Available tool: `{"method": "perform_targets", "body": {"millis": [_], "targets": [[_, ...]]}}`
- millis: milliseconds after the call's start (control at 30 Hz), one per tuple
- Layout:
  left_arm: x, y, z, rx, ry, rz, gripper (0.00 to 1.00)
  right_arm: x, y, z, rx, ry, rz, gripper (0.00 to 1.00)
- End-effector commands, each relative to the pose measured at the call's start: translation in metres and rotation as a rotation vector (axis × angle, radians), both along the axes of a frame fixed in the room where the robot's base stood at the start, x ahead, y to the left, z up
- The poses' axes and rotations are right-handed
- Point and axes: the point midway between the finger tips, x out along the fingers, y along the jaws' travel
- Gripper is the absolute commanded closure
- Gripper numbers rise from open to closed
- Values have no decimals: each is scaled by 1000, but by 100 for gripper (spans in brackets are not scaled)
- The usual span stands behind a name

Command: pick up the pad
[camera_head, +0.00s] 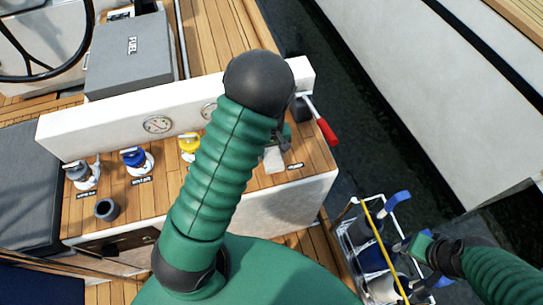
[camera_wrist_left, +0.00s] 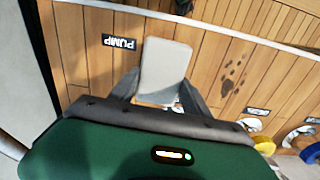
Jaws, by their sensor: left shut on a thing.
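The pad (camera_wrist_left: 165,62) is a pale grey, flat, rounded rectangle between the two dark fingers of my left gripper (camera_wrist_left: 162,88) in the left wrist view. The fingers are shut on its sides. In the head view the pad (camera_head: 273,159) shows as a small pale piece below my left gripper (camera_head: 282,141), partly hidden by my green left arm. It is over the wooden top near the PUMP label (camera_wrist_left: 119,42). I cannot tell whether it touches the wood. My right gripper (camera_head: 412,246) is at the lower right; its fingers are too small to read.
A red-handled lever (camera_head: 322,125) stands close right of my left gripper. Yellow (camera_head: 189,145), blue (camera_head: 136,160) and grey valves (camera_head: 80,174) line the wooden top, with a dark cup (camera_head: 107,209). A white rack (camera_head: 350,232) with bottles is beside my right gripper. Dark water (camera_head: 345,75) lies beyond.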

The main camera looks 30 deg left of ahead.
Motion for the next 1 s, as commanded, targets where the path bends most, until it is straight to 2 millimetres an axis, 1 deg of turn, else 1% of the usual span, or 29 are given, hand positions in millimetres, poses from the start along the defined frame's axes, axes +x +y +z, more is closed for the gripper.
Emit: {"method": "perform_targets", "body": {"millis": [33, 167, 267, 400, 467, 500, 533, 633, 767, 1000], "targets": [[-11, -3, 0, -2, 2, 1, 84, 0, 0, -1, 0, 0, 0, 68], [-39, -11, 3, -2, 2, 1, 84, 0, 0, -3, 0, 0, 0, 68], [-66, -19, 5, -3, 1, -1, 84, 0, 0, -5, 0, 0, 0, 68], [-109, -30, 9, -2, 1, -2, 84, 0, 0, -7, 0, 0, 0, 68], [-126, -35, 11, -2, 1, -2, 84, 0, 0, -7, 0, 0, 0, 68], [-135, -37, 17, -2, 3, 0, 84, 0, 0, 1, 0, 1, 0, 68], [-139, -37, 21, -3, 6, 2, 84, 0, 0, 12, 0, 1, 0, 68], [-148, -40, 19, -2, 5, 3, 84, 0, 0, 22, 0, -1, 0, 68], [-153, -42, 16, -2, 3, 0, 84, 0, 0, 25, 0, 0, 0, 68], [-154, -42, 14, -1, 1, -1, 84, 0, 0, 23, 0, 0, 0, 68]]}}
